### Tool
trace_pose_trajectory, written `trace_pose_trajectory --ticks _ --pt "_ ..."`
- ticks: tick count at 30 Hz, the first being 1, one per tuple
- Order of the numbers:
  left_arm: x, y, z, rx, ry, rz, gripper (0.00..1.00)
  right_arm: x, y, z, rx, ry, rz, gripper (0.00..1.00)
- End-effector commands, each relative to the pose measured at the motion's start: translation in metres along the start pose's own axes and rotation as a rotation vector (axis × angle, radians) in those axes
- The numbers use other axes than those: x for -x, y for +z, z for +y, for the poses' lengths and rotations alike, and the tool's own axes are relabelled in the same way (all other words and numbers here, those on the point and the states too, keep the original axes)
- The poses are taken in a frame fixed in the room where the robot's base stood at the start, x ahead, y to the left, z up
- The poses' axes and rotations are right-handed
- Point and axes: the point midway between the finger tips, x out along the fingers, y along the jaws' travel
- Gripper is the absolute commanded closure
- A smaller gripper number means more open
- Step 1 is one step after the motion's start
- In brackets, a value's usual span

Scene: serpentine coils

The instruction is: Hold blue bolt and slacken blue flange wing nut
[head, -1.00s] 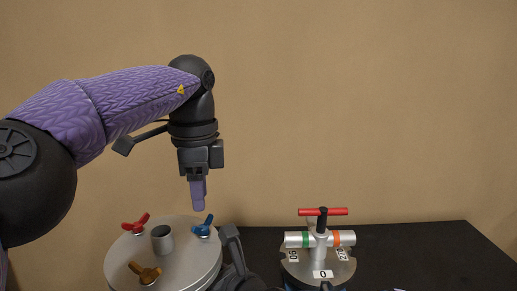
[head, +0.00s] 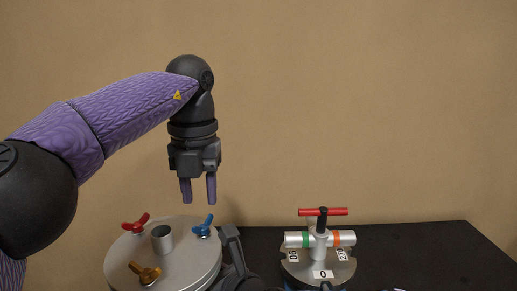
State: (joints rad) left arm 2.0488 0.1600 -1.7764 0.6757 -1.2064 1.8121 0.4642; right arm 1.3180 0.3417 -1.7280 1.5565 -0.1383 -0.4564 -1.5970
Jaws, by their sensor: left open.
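The blue flange wing nut (head: 204,227) sits near the right edge of the round grey flange (head: 190,264). My left gripper (head: 198,201) points straight down just above the blue wing nut, with its two purple fingers apart and nothing between them. The fingertips look clear of the nut. The blue bolt cannot be made out; its lower part is hidden by the flange. My right gripper cannot be made out; a dark arm part (head: 235,258) shows low beside the flange's right side.
A red wing nut (head: 136,223), a brown-orange wing nut (head: 145,273) and a short grey pipe (head: 161,238) stand on the flange. A valve with a red T-handle (head: 323,212) stands to the right on the black table (head: 420,250). The table's right part looks mostly clear.

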Motion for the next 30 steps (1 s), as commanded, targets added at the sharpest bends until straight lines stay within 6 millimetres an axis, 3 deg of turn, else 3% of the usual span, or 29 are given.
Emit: trace_pose_trajectory --ticks 6,9,18,30 --pt "-0.001 0.000 0.000 -0.373 -0.001 0.000 0.59 0.000 -0.003 0.000 -0.002 0.001 0.006 1.00" --pt "-0.001 0.000 0.000 -0.473 -0.001 -0.001 0.59 0.000 -0.003 0.000 -0.002 0.001 0.006 1.00" --pt "-0.002 -0.001 -0.001 -0.476 0.000 0.000 0.59 0.000 -0.004 0.000 -0.002 0.001 0.007 1.00" --pt "-0.042 -0.001 0.000 -0.474 0.000 0.001 0.59 0.000 -0.004 0.000 -0.002 0.001 0.007 1.00"
